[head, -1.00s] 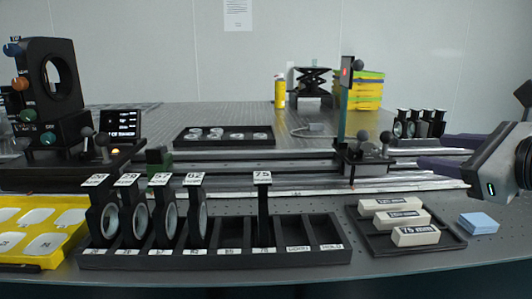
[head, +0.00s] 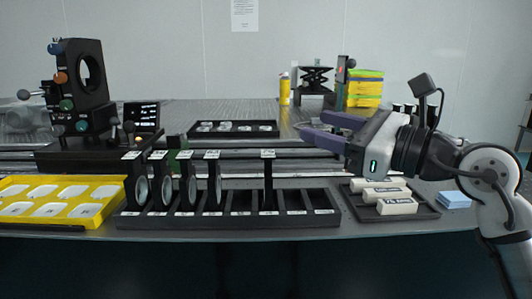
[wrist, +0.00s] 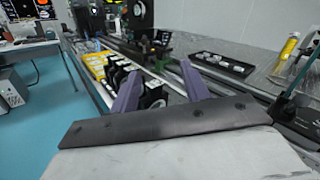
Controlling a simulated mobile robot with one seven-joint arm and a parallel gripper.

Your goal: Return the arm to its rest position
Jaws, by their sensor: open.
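My gripper (head: 318,130) is at the right of the head view, above the right part of the table and pointing left. Its two purple fingers are spread apart with nothing between them. My arm bends down from it at the right edge. In the wrist view the fingers (wrist: 160,85) also show apart, with the rack and its holders lying beyond and below them.
A black slotted rack (head: 228,222) holds several ring-shaped lens holders along the front edge. A yellow tray (head: 60,198) lies left. A black tray with white labelled boxes (head: 396,206) and blue pads (head: 454,199) lie right. A large black mount (head: 80,95) stands back left.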

